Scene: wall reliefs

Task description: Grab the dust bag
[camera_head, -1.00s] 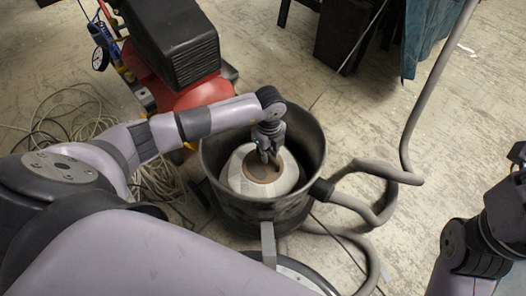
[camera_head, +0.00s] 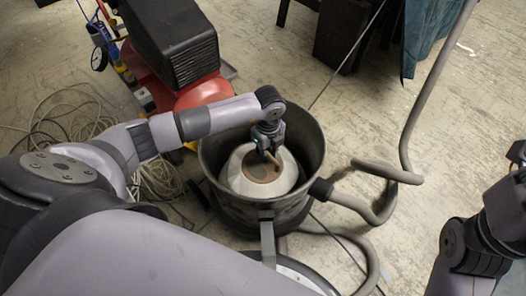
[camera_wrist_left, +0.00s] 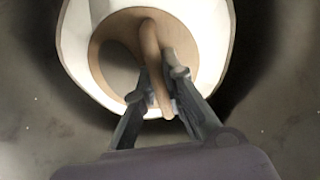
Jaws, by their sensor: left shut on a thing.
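The dust bag (camera_head: 237,179) is a white, rounded bag with a brown round top. It sits inside the dark round drum (camera_head: 305,139) of a vacuum cleaner. In the left wrist view, the dust bag (camera_wrist_left: 213,32) shows a brown loop handle (camera_wrist_left: 150,50) standing across its top. My left gripper (camera_head: 268,151) is over the bag's top. In the left wrist view, the fingers of my left gripper (camera_wrist_left: 160,95) are on both sides of the loop handle and shut on it. Of my right arm, only a part shows at the right edge; its fingers are not visible.
A grey hose (camera_head: 375,171) leaves the drum's right side and rises to the upper right. A red and black machine (camera_head: 180,50) stands behind the drum at upper left. Coiled cables (camera_head: 70,125) lie on the floor at left. Bare floor shows at upper right.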

